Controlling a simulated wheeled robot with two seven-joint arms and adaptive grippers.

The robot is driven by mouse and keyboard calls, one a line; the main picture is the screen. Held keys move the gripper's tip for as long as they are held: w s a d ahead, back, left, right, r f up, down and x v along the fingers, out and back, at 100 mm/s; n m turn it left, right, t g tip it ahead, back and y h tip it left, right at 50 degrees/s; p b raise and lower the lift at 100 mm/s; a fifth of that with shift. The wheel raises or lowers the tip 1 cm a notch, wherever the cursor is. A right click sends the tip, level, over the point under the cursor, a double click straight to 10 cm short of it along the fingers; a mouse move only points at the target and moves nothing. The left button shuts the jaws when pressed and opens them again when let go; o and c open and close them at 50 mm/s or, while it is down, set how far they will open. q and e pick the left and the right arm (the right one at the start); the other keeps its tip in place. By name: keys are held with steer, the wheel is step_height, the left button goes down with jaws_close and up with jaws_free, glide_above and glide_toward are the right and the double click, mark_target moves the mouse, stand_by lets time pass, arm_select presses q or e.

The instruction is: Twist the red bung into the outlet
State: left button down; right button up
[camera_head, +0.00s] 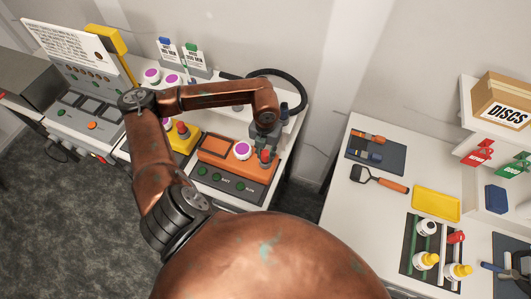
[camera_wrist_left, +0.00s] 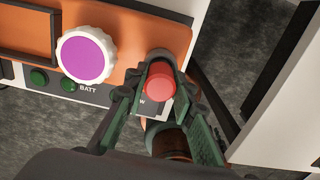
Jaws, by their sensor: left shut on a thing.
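My left gripper (camera_head: 264,143) is over the right end of an orange-topped bench unit. It is shut on the red bung (camera_head: 265,156). In the wrist view the red bung (camera_wrist_left: 160,87) has a round red top and sits between the green-sided fingers of the gripper (camera_wrist_left: 160,72). It is by the unit's front right corner, right of the white-rimmed purple dial (camera_wrist_left: 86,54). The outlet cannot be made out; the gripper and bung cover that spot. I cannot tell how deep the bung sits. My right gripper is not in view.
A yellow unit with a red-topped knob (camera_head: 182,128) stands left of the orange unit (camera_head: 218,150). A gap of floor separates this bench from the right bench, which holds a scraper (camera_head: 380,180), a yellow tray (camera_head: 435,204) and a bottle rack (camera_head: 411,258).

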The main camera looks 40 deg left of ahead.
mark_target(266, 152)
arm_select(q)
steer(key=shift+f, duration=0.25)
steer(key=c, duration=1.5)
jaws_free()
steer(key=shift+c, duration=0.2)
steer(key=shift+r, duration=0.1)
step_height(266, 152, up, 12)
